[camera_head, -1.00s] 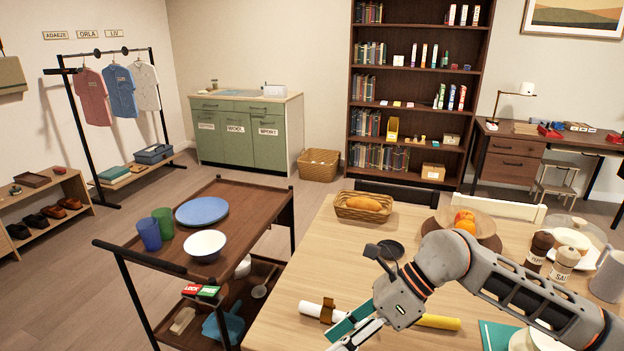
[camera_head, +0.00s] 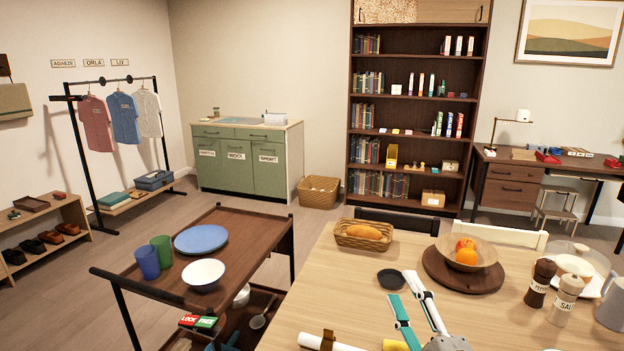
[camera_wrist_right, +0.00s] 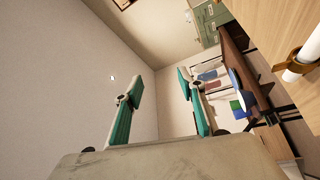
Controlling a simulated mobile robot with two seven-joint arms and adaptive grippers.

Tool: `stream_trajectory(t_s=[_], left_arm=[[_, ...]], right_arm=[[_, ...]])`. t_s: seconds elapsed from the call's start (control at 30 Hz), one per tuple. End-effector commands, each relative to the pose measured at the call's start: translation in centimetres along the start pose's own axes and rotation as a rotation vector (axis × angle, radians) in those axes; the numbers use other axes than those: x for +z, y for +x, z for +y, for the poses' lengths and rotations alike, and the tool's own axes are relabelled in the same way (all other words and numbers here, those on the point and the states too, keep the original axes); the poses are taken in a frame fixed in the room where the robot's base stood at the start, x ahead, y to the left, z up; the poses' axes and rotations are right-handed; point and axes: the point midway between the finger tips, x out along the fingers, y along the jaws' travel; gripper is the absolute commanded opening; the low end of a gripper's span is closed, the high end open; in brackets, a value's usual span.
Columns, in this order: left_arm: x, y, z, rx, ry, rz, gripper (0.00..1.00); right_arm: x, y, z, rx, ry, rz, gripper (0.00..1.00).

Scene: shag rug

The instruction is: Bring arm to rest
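My right gripper (camera_head: 403,287) reaches up from the bottom edge in the head view, over the near part of the wooden table (camera_head: 330,285). Its two teal-and-white fingers stand apart with nothing between them. In the right wrist view the fingers (camera_wrist_right: 160,76) are also spread and empty, with wall and ceiling behind. Most of my right arm is below the head view. My left gripper and arm are in neither view.
Near the gripper are a dark round lid-like piece (camera_head: 390,279), a white roll (camera_head: 328,342), a fruit bowl (camera_head: 488,252) and pepper (camera_head: 541,283) and salt (camera_head: 566,300) mills. A bread basket (camera_head: 363,234) stands farther back. A dark cart (camera_head: 245,235) holds dishes at left.

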Motion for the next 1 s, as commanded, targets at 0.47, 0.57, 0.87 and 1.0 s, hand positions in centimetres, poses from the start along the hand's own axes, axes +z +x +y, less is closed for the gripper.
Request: stream_trajectory(t_s=[0.47, 0.57, 0.87, 1.0], left_arm=[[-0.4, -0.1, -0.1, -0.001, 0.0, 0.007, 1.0], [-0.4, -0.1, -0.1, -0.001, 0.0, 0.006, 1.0], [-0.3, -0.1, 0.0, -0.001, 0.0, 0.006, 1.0], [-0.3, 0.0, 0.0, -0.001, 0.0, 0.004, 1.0]], right_arm=[[16.9, -18.6, -12.2, -0.484, 0.278, -0.757, 0.4], [17.9, -21.4, -13.1, -0.54, 0.293, -0.83, 0.4], [19.7, -28.8, -14.9, -0.681, 0.315, -1.005, 0.4], [19.3, -29.4, -16.5, -0.705, 0.352, -1.003, 0.4]])
